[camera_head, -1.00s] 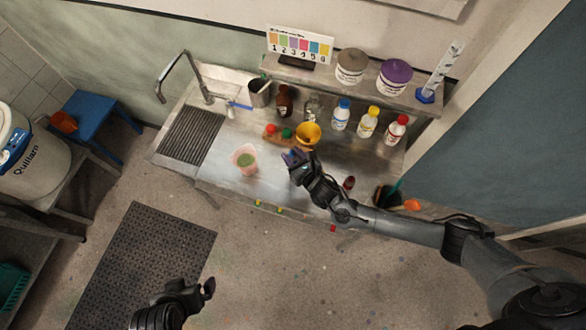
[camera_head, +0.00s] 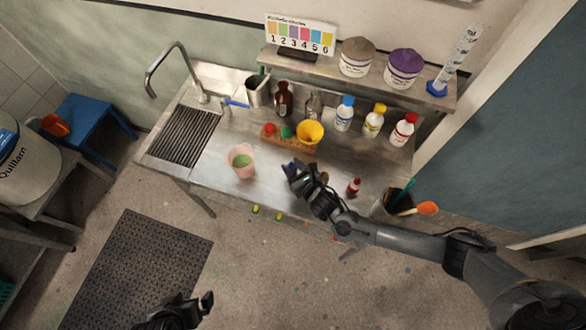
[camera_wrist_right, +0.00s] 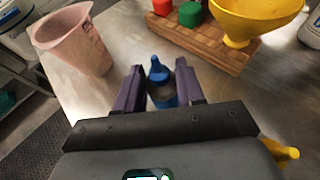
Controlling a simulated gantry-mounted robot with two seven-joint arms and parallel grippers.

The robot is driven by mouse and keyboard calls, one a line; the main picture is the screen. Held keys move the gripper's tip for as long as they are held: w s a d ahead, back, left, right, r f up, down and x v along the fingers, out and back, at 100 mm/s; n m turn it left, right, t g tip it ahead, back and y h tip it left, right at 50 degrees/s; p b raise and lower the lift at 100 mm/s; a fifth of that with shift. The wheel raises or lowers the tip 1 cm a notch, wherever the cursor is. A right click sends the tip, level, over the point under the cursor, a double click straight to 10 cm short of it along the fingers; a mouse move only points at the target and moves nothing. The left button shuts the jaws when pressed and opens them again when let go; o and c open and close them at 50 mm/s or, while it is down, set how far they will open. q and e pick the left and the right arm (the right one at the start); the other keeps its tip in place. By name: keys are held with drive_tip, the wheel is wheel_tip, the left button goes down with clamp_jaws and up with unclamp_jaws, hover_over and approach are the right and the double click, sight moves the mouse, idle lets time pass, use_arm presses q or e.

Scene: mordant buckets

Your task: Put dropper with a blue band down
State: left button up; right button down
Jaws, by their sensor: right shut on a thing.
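The dropper with a blue band (camera_wrist_right: 160,85) stands out between the two purple fingers of my right gripper (camera_wrist_right: 158,92) in the right wrist view, with its blue tip pointing away from the palm. My right gripper is shut on it. In the head view, my right gripper (camera_head: 291,170) is over the steel counter (camera_head: 222,192), right of the pink beaker and in front of the yellow funnel. The dropper is hard to make out there. My left gripper (camera_head: 197,305) is low at the bottom edge, away from the counter, with its fingers apart and empty.
The pink beaker (camera_head: 241,160) and the wooden block (camera_head: 287,138) with red and green caps and a yellow funnel (camera_head: 310,132) are close by. A small red bottle (camera_head: 353,187) and a tool pot (camera_head: 391,203) stand right. Bare counter lies between beaker and gripper.

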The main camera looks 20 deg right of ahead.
drive_tip(key=shift+f, duration=0.15)
drive_tip(key=c, duration=0.7)
unclamp_jaws()
drive_tip(key=shift+r, duration=0.2)
